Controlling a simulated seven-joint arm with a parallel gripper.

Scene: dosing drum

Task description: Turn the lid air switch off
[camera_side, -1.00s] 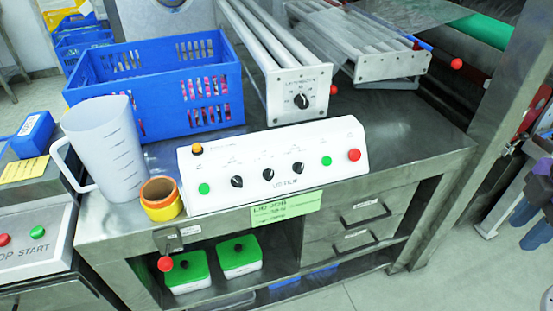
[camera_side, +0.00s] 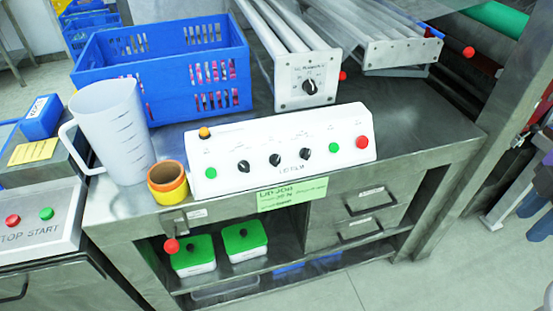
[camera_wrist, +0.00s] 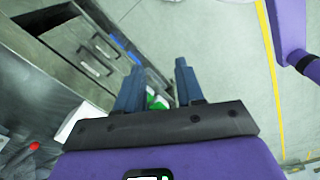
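A white control panel (camera_side: 283,175) stands along the front edge of the steel bench in the side view. It has green buttons, a red button (camera_side: 362,142), an orange button (camera_side: 204,133) and a row of black knobs (camera_side: 275,160). Its small labels are too blurred to tell which is the lid air switch. A red ball-ended lever (camera_side: 171,245) sits below the bench edge, under the panel's left end. My gripper (camera_wrist: 158,65) shows in the wrist view with its two fingers apart and nothing between them. It is away from the panel, over the drawer front and floor.
A blue crate (camera_side: 160,75), a clear jug (camera_side: 110,135) and tape rolls (camera_side: 167,183) stand left of the panel. A roller unit with a black knob (camera_side: 310,87) is behind. Green-lidded boxes (camera_side: 243,240) sit on the lower shelf. Floor (camera_side: 420,275) at right front is clear.

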